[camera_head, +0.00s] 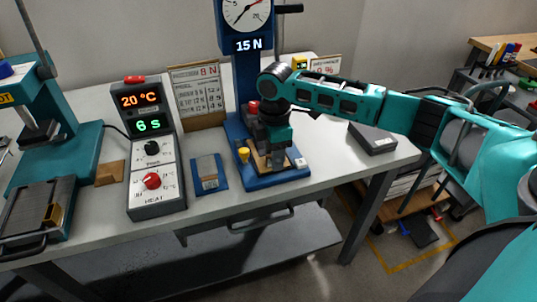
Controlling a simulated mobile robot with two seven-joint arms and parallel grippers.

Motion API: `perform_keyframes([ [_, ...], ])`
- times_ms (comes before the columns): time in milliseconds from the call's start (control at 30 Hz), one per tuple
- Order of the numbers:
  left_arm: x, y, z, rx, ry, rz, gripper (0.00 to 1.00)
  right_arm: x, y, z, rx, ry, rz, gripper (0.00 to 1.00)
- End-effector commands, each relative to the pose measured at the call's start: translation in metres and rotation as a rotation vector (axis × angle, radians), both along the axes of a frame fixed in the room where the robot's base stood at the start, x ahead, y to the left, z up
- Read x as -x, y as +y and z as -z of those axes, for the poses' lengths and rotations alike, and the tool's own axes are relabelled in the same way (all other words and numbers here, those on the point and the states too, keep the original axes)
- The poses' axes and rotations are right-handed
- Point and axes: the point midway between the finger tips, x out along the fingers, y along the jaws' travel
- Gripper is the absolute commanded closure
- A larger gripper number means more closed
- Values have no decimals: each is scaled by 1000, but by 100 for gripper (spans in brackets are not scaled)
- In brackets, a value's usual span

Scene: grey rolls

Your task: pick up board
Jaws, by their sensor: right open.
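My right arm comes in from the right, and its gripper (273,160) points down over the base of the blue force stand (283,181). The jaws are open. A small tan board (262,164) lies on that base under the gripper, partly hidden by it; I cannot tell whether the fingers touch it. Another small brown board (110,173) lies flat on the table at the left. A blue plate with a pale label (210,174) lies between the heater box and the stand. Which piece is the task's board is not clear. My left gripper is not in view.
A grey control box (152,187) shows 20 °C and 6 s. A teal press (64,148) stands at the far left. A printed card (197,95) stands behind. A dark grey box (372,138) lies right of the stand. The front right table top (345,165) is clear.

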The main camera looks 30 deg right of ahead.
Motion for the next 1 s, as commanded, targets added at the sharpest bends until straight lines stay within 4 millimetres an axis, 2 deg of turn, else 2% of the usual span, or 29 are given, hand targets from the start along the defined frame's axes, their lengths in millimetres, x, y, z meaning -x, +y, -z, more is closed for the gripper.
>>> perform_keyframes([
  [100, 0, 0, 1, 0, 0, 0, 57, 0, 0, 7, 0, -1, -1, 55],
  [300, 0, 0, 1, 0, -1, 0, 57, 0, 0, 7, 0, -1, -1, 55],
  [767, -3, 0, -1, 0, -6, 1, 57, 0, 0, 6, -1, -1, -1, 99],
  [1000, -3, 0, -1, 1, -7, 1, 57, 0, 0, 6, -1, -2, 0, 100],
])
